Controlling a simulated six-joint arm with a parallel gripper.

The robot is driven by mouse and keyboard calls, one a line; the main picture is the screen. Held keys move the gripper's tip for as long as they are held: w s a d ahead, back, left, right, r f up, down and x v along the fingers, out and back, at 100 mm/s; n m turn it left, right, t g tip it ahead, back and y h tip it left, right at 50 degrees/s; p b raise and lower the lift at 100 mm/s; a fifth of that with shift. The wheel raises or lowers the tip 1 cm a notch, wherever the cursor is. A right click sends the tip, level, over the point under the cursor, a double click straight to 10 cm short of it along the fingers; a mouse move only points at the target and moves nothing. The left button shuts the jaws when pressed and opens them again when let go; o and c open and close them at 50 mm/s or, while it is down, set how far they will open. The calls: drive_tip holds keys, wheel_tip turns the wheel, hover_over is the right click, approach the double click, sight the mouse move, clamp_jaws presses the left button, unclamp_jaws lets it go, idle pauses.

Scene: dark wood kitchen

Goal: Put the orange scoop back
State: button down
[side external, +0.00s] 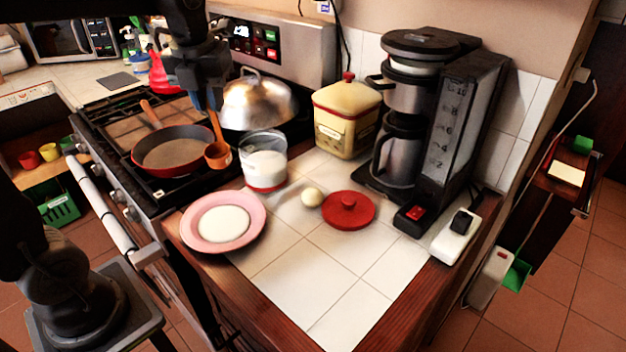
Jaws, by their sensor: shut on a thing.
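The orange scoop (217,154) hangs handle up, its bowl low, from my gripper (207,104). My gripper is shut on the top of its handle. The scoop is in the air in front of the pan's right side, just left of a clear jar (264,160) with white contents and a red base. I cannot tell whether the bowl touches the pan's rim.
A red pan (172,150) sits on the stove, with a steel dome lid (258,103) behind. A pink plate (223,222), a red lid (349,210), a pale ball (312,197), a cream canister (346,117) and a coffee maker (440,130) stand on the counter. The front tiles are clear.

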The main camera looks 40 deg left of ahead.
drive_tip(key=w+d+f+n+g+h, duration=0.15)
drive_tip(key=w+n, duration=0.95)
drive_tip(key=w, duration=1.2)
wheel_tip(320, 180, down, 15)
drive_tip(key=shift+r, duration=0.15)
drive_tip(key=shift+f+y, duration=0.2)
drive_tip(key=shift+y, duration=0.05)
drive_tip(key=c, duration=1.1)
unclamp_jaws()
drive_tip(key=shift+o, duration=0.2)
